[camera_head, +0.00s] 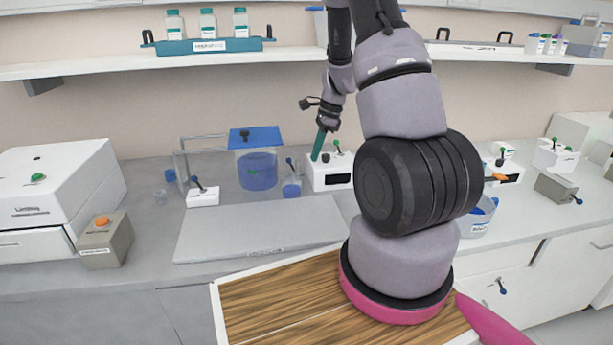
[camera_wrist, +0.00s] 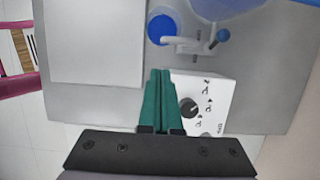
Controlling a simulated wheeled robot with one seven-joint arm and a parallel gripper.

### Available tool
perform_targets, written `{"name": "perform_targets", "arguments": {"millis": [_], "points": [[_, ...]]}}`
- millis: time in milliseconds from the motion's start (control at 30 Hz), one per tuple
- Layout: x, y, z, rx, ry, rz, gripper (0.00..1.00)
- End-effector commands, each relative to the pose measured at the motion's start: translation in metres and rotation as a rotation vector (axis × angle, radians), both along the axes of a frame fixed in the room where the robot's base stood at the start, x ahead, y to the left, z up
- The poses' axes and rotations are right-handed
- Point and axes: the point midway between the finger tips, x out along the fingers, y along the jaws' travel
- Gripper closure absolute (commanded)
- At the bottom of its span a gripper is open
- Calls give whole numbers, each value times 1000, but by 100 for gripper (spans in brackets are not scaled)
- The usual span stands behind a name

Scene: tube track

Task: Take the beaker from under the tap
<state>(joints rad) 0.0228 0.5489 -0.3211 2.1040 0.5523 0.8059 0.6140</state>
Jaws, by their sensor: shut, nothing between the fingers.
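The beaker (camera_head: 291,187) holds blue liquid and stands on the counter beside the blue-lidded tank (camera_head: 256,170). In the wrist view the fingertips (camera_wrist: 160,72) are below the beaker.
A white box with a black dial (camera_wrist: 188,107) lies close beside my fingers. A grey flat plate (camera_head: 262,228) covers the counter in front of the tank. A small white switch box (camera_head: 202,196) stands left. A shelf (camera_head: 110,66) runs above the counter.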

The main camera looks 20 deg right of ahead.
Motion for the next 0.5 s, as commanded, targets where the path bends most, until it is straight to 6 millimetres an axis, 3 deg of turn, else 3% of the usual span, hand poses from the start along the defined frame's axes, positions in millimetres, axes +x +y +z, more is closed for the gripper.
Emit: {"name": "perform_targets", "arguments": {"millis": [167,500], "points": [[0,3,-17,0,8,-8,100],[3,20,-74,1,8,-6,100]]}}
